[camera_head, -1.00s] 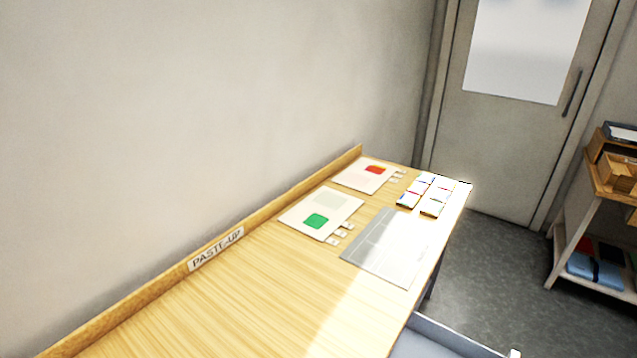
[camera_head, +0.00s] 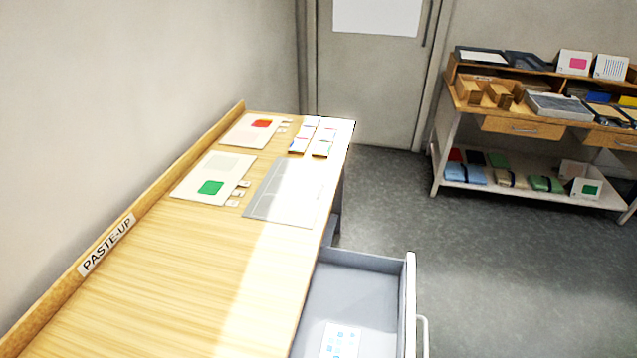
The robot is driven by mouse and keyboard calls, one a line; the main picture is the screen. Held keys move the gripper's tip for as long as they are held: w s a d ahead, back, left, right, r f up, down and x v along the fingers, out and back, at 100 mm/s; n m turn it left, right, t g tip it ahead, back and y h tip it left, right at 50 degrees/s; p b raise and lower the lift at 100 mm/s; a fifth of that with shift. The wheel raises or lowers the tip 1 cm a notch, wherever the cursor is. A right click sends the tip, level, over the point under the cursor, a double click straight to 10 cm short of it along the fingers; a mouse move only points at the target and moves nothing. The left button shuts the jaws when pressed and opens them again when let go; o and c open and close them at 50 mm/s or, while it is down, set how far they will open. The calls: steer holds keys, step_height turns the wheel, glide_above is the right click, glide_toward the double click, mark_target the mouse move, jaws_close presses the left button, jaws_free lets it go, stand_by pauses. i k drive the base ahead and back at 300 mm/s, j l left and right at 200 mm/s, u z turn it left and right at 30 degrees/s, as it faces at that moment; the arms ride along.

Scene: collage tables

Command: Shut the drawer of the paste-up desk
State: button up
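The paste-up desk (camera_head: 180,265) is a long light-wood table along the left wall, with a "PASTE-UP" label (camera_head: 107,244) on its back rail. Its grey drawer (camera_head: 355,285) stands open, pulled out to the right from under the desk top. A pale handle (camera_head: 424,335) shows on the outer side of the drawer front (camera_head: 410,300). A white card with blue marks (camera_head: 341,340) lies in the drawer. The near end of the drawer is cut off by the bottom edge of the picture. My gripper is not in view.
On the desk lie two boards with red (camera_head: 261,124) and green (camera_head: 211,188) patches, a grey mat (camera_head: 290,190) and several small cards (camera_head: 318,135). A shelf unit (camera_head: 520,125) stands at the back right, beside a grey door (camera_head: 370,80). The floor (camera_head: 500,270) right of the drawer is clear.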

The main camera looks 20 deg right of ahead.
mark_target(373, 296)
steer(key=k+l+u, duration=0.1)
steer(key=k+l, duration=0.25)
steer(key=l, duration=0.15)
steer(key=k+l+u, duration=0.1)
steer(key=k+l, duration=0.2)
steer(key=l, duration=0.2)
steer(key=k+l+u, duration=0.1)
steer(key=k+l, duration=0.3)
steer(key=i+l+z, duration=0.1)
steer(key=i+l, duration=0.35)
steer(key=l, duration=0.15)
steer(key=i+l+z, duration=0.15)
steer(key=i+l, duration=0.35)
steer(key=l, duration=0.1)
